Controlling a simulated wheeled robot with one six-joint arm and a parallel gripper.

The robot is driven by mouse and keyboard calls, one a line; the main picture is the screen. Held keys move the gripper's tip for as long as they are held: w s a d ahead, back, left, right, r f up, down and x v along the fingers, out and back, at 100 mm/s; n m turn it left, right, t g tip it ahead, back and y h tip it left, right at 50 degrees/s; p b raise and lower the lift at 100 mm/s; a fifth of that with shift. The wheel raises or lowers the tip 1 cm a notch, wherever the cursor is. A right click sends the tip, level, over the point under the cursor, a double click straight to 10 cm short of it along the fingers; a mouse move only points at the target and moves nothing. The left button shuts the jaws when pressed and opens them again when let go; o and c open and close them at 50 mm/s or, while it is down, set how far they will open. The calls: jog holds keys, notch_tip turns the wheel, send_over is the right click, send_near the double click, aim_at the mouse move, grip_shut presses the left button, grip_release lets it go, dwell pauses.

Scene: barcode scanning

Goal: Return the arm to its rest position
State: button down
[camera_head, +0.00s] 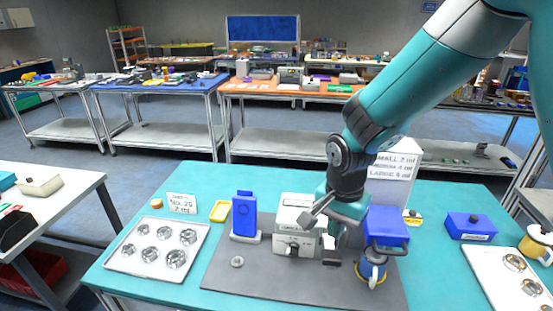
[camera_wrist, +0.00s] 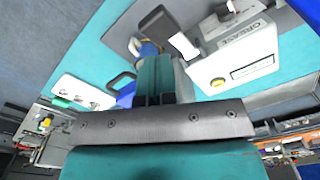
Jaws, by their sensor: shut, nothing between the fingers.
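My arm reaches down from the upper right in the head view. My gripper (camera_head: 333,240) is shut and empty, pointing down over the grey mat (camera_head: 225,275). It is between a white boxy machine (camera_head: 292,244) and a blue block-shaped thing (camera_head: 386,226); whether it touches either is unclear. In the wrist view my teal gripper fingers (camera_wrist: 154,88) are together, with the white machine (camera_wrist: 238,58) to their right. A white and blue mug (camera_head: 372,270) stands just below the blue thing.
A blue upright device (camera_head: 244,216) stands left of the machine. A tray with metal cups (camera_head: 115,262) lies at left. Another tray (camera_head: 488,268), a blue box (camera_head: 470,226) and a yellow-white mug (camera_head: 538,243) are at right. A sign (camera_head: 395,165) stands behind the gripper.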

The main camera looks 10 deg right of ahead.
jog(key=s+a+r+n+y+b, duration=0.2)
jog(key=s+n+b, duration=0.3)
jog(key=s+n, duration=0.3)
jog(key=s+a+r+n+y+b, duration=0.1)
jog(key=s+a+n+y+b, duration=0.1)
jog(key=s+n+b, duration=0.3)
jog(key=s+n, duration=0.3)
jog(key=s, duration=0.2)
jog(key=shift+s+a+r+n+b, duration=0.25)
jog(key=shift+r+n+b, duration=0.05)
jog(key=shift+r+b, duration=0.1)
